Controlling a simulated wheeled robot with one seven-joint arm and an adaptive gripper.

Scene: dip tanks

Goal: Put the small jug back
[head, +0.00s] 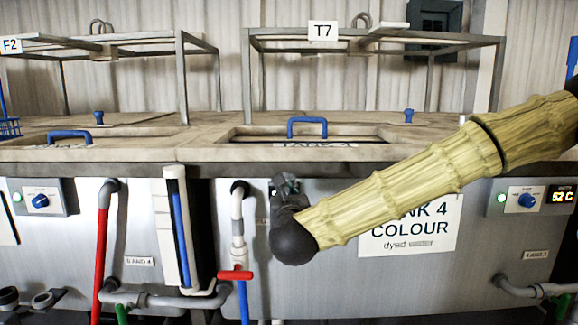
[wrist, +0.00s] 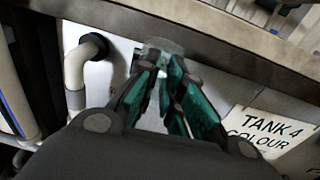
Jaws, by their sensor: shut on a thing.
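My gripper (head: 286,184) is in front of the tank face, just below the counter edge, left of the TANK 4 COLOUR sign. In the wrist view its green-padded fingers (wrist: 166,66) reach up toward the counter edge and close on a pale grey, see-through piece (wrist: 165,45) at their tips. This looks like part of the small jug, but its full shape does not show. In the head view my arm and gripper hide most of it. I cannot tell whether it touches the counter or tank.
Pipes stand left of my gripper, among them a pale pipe (head: 238,215) with a red valve handle (head: 235,274). The counter edge (head: 200,154) runs above. The TANK 4 COLOUR sign (head: 440,240) is behind my arm. A blue-handled lid (head: 306,122) lies above under a metal frame (head: 247,80).

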